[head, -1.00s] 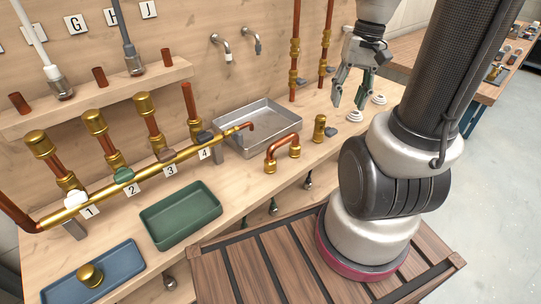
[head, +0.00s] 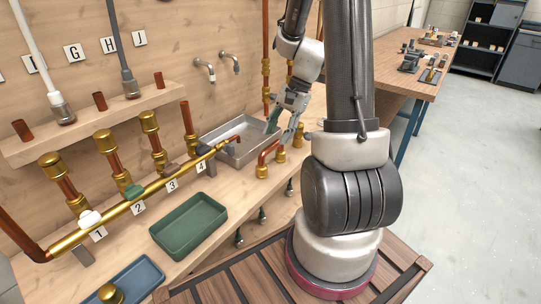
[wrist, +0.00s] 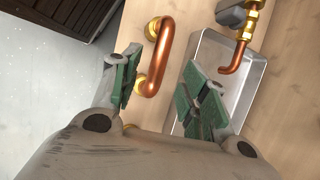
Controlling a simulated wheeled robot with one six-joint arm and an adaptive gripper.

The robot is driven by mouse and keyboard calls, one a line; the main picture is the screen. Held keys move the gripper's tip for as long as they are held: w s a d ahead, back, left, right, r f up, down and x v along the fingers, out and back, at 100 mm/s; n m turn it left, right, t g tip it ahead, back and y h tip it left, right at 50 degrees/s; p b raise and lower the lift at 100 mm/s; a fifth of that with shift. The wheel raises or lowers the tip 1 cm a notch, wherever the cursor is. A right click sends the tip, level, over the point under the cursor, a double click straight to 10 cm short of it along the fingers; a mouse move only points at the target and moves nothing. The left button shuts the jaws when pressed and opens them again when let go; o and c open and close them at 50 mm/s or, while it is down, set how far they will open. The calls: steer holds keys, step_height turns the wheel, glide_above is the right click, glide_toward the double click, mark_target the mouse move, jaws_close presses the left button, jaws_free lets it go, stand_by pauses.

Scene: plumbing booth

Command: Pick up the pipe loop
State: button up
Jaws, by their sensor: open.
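The pipe loop (head: 267,156) is a U-shaped copper pipe with brass ends, standing on the wooden bench in front of the metal tray. In the wrist view the pipe loop (wrist: 158,58) shows beyond and between the fingertips, closer to the left finger. My gripper (head: 281,128) is open and empty, above the bench by the tray and the loop. In the wrist view my gripper (wrist: 157,82) shows its two green-padded fingers spread apart. In the head view the fingers are close to the loop's right end, and I cannot tell any contact.
The metal tray (head: 217,133) lies behind the loop. A brass manifold pipe (head: 150,189) with numbered valves runs along the left, its copper outlet reaching over the tray. A green tray (head: 159,240) and a blue tray (head: 150,268) stand nearer. A brass fitting (head: 298,140) stands right of the loop.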

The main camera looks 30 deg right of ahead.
mark_target(274, 143)
steer(key=x, duration=0.5)
steer(key=shift+a+f, duration=0.1)
steer(key=shift+f, duration=0.15)
jaws_close()
